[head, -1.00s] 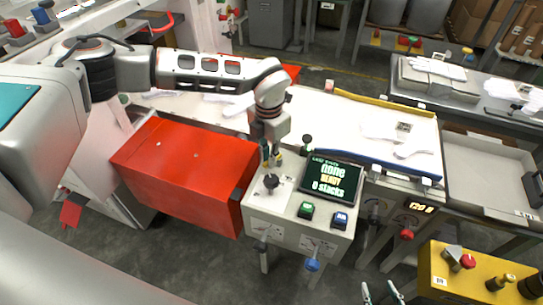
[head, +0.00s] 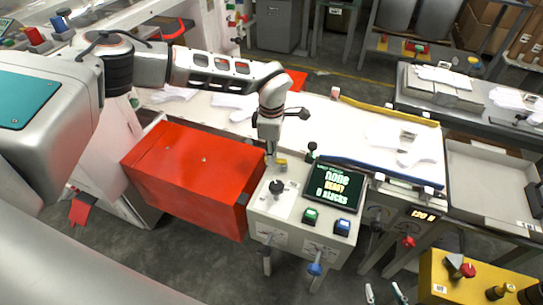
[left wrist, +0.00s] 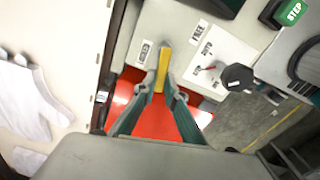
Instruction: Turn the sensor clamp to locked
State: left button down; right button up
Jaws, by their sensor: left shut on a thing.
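The sensor clamp shows as a yellow lever (left wrist: 163,68) on the pale control box, between a small label that I cannot read clearly on its left and a FREE label on its right. It points up the picture in the left wrist view. My left gripper (left wrist: 160,88) is shut on it, with a finger on each side. In the head view the left gripper (head: 272,158) is at the box's back left corner, and a bit of the yellow lever (head: 281,162) shows beside the fingers. My right gripper (head: 384,291) is open and empty at the bottom edge.
The control box (head: 262,209) carries a black knob (head: 277,187), a screen (head: 335,186), a green button (head: 310,215) and a blue button (head: 342,227). A red cabinet (head: 190,180) stands left of it. A pale belt (head: 330,120) with white gloves runs behind.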

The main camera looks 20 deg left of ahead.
aim_at(272, 167)
pick_arm(q)
jog(key=shift+w+m, duration=0.45)
jog(key=shift+m, duration=0.65)
jog(key=c, duration=2.1)
grip_release()
notch_tip(272, 167, up, 12)
jog(key=shift+r, duration=0.1)
